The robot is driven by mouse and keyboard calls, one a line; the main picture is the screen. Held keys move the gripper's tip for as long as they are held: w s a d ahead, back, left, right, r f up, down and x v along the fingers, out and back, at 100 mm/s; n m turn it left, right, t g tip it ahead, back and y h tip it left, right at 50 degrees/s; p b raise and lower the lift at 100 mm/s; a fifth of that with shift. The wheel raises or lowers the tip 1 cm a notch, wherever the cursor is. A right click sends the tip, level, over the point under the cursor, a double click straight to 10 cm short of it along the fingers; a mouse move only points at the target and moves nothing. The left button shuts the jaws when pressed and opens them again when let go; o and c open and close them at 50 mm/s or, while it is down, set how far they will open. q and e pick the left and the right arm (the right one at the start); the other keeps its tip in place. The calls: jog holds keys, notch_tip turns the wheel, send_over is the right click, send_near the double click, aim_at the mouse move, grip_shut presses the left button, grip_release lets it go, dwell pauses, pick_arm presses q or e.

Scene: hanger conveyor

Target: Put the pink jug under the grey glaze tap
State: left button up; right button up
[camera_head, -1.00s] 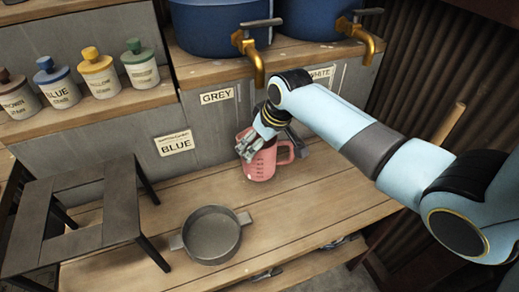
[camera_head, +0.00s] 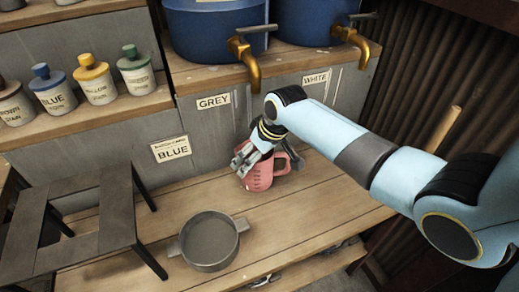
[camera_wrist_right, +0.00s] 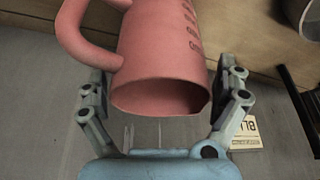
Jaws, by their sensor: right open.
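The pink jug (camera_head: 261,180) stands on the wooden bench, in front of the grey wall and below the GREY label (camera_head: 213,101). Its handle points right and my right gripper (camera_head: 262,162) partly hides it. The grey glaze tap (camera_head: 247,62) is brass and hangs above, behind the jug, on a blue tank. In the right wrist view the jug (camera_wrist_right: 165,50) fills the middle with its open mouth towards me. The open fingers of my right gripper (camera_wrist_right: 168,95) lie on either side of it; whether they touch it I cannot tell. My left gripper is out of view.
A grey two-handled pot (camera_head: 209,240) sits on the bench in front of the jug. A dark stool (camera_head: 120,210) stands at the left. The white tap (camera_head: 354,42) is to the right. Several stain bottles line the left shelf. The bench right of the pot is clear.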

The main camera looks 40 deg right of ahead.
jog(key=p+v, duration=0.1)
jog(key=v, duration=1.1)
